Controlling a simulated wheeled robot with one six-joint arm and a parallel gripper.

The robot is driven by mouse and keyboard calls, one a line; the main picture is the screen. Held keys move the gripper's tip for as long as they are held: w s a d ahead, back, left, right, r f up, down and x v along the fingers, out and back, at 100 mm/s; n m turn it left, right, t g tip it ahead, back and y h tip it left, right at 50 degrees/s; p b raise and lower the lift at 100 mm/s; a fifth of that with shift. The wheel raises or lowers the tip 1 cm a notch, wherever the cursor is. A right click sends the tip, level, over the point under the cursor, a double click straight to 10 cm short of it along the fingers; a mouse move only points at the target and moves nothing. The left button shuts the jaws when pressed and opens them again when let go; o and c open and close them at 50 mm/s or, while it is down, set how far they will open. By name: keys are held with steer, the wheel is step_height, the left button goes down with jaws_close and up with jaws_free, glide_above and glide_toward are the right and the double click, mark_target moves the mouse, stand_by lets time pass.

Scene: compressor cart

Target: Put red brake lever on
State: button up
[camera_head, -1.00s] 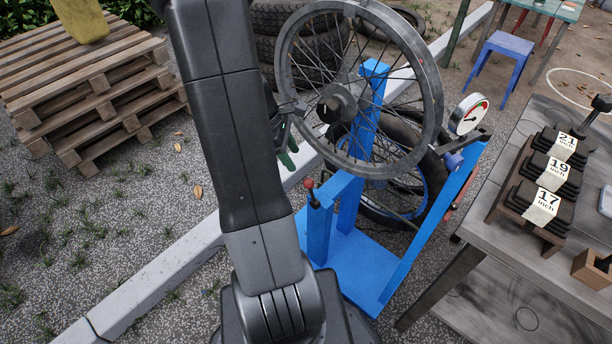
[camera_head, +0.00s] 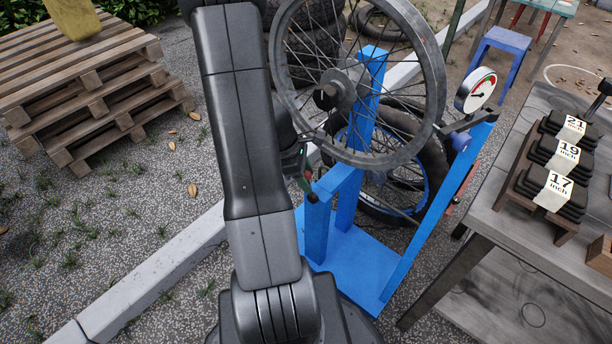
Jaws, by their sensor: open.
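The brake lever stands on the short post of the blue wheel stand (camera_head: 318,232). Its small red knob (camera_head: 308,174) shows only in part, close to my gripper's fingers. My gripper (camera_head: 303,180), with green on its fingers, is open at the knob, just right of my dark forearm. I cannot tell whether the fingers touch the lever or surround it. The spoked wheel (camera_head: 438,92) is mounted on the stand, behind and right of the gripper. A round gauge (camera_head: 475,90) with a red and green scale sits on the stand's right arm.
A grey workbench (camera_head: 478,215) at right holds blocks marked 17, 19 and 21 inch. Stacked tyres (camera_head: 290,75) and a blue-rimmed wheel (camera_head: 425,165) are behind the stand. Wooden pallets (camera_head: 95,100) are at the left.

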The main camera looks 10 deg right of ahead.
jaws_close()
steer(key=shift+s+d, duration=0.1)
steer(key=shift+s+d+t+y+b, duration=0.6)
steer(key=shift+s+t+b, duration=0.05)
steer(key=shift+s+t, duration=0.15)
steer(key=shift+s+d+f+m+t+y+p, duration=0.15)
steer(key=shift+s+d+f+t+y+p, duration=0.1)
steer(key=shift+s+d+t+y+p, duration=0.35)
steer(key=shift+s+d+f+m+t+y+p, duration=0.2)
steer(key=shift+s+d+t+y+p, duration=0.15)
steer(key=shift+s+t+y+p, duration=0.4)
steer(key=shift+s+d+f+m+t+y+p, duration=0.15)
steer(key=shift+s+d+f+t+y+p, duration=0.2)
steer(key=shift+t, duration=0.5)
steer(key=shift+s+r, duration=0.1)
steer(key=shift+s, duration=0.05)
